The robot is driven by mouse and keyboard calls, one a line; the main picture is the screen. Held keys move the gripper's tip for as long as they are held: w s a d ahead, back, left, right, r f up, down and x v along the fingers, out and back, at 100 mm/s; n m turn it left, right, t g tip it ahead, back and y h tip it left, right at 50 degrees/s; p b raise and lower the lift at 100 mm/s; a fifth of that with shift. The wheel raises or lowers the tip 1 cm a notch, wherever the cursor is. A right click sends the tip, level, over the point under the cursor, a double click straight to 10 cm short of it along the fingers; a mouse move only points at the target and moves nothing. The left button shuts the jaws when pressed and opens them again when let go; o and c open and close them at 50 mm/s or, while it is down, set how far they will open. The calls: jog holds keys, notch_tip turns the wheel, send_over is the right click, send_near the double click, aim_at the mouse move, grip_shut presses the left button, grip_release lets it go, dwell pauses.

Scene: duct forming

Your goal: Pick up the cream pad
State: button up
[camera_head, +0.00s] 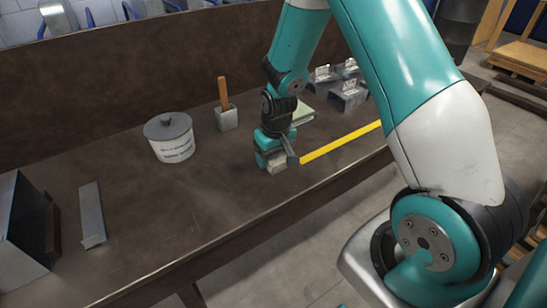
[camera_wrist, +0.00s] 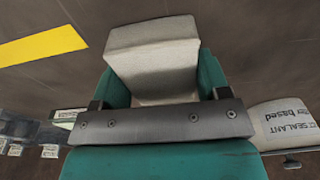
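The cream pad (camera_wrist: 152,62) is a pale, block-like piece with a bent upper face. In the wrist view it fills the space between the two teal fingers of my gripper (camera_wrist: 163,75), with no gap showing on either side. In the head view my gripper (camera_head: 272,157) points down close over the bench, and a small part of the cream pad (camera_head: 277,163) shows at its fingers. My gripper looks shut on the pad. Whether the pad's underside touches the bench is hidden.
A yellow strip (camera_head: 340,143) lies right of the gripper on the brown bench (camera_head: 150,210). A lidded sealant tub (camera_head: 172,145) and a grey holder with a wooden handle (camera_head: 226,117) stand left. Metal pieces (camera_head: 346,94) lie behind. A flat metal strip (camera_head: 91,213) lies far left.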

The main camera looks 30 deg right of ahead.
jog(key=c, duration=0.4)
jog(key=shift+o, duration=0.2)
jog(key=shift+r, duration=0.1)
notch_tip(320, 180, up, 20)
